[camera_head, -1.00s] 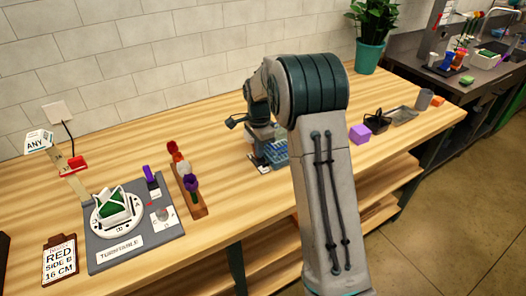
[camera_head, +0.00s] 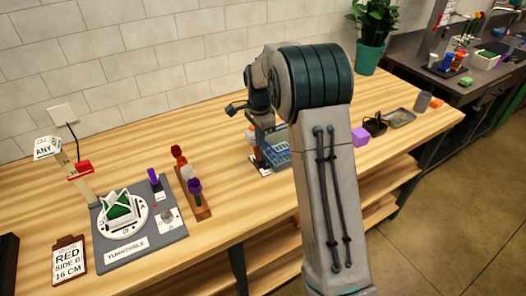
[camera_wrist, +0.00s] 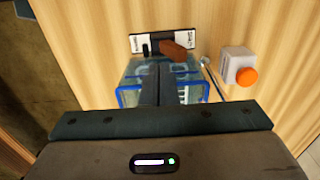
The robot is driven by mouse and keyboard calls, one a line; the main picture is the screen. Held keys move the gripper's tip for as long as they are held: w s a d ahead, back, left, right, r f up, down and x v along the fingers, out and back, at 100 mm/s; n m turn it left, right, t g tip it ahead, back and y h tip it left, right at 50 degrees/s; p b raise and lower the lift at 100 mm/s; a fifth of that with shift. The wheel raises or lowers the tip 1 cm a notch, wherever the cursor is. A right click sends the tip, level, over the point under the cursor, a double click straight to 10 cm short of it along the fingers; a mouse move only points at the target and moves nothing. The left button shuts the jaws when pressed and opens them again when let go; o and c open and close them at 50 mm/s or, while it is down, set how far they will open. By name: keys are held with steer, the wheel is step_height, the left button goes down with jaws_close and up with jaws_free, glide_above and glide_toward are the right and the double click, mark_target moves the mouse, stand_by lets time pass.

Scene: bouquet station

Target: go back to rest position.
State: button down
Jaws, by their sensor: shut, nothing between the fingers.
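My gripper (camera_wrist: 159,84) points down in the wrist view, its two dark fingers pressed together with nothing between them. It is over a clear, blue-edged container (camera_wrist: 130,97), which it partly covers. I cannot tell the height of the fingertips above it. In the head view, my arm is bent over the bench's middle, and the same blue container (camera_head: 277,152) shows partly behind it. The fingertips cannot be made out there.
A turntable (camera_head: 125,218) with a white and green holder and a rack of flowers (camera_head: 200,205) stand left of the arm. A purple block (camera_head: 361,137) is to its right. A white block with an orange cap (camera_wrist: 240,68) stands beside the container.

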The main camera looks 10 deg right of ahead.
steer(key=shift+r, duration=0.4)
steer(key=s+r+n+t, duration=0.2)
steer(key=s+r+n, duration=0.5)
steer(key=s+r, duration=0.6)
steer(key=s+d+f+n+t, duration=0.1)
steer(key=s+n, duration=0.6)
steer(key=s, duration=1.2)
steer(key=shift+s+d+f+n+t, duration=0.25)
steer(key=shift+s+f+n+t, duration=0.05)
steer(key=shift+f, duration=0.2)
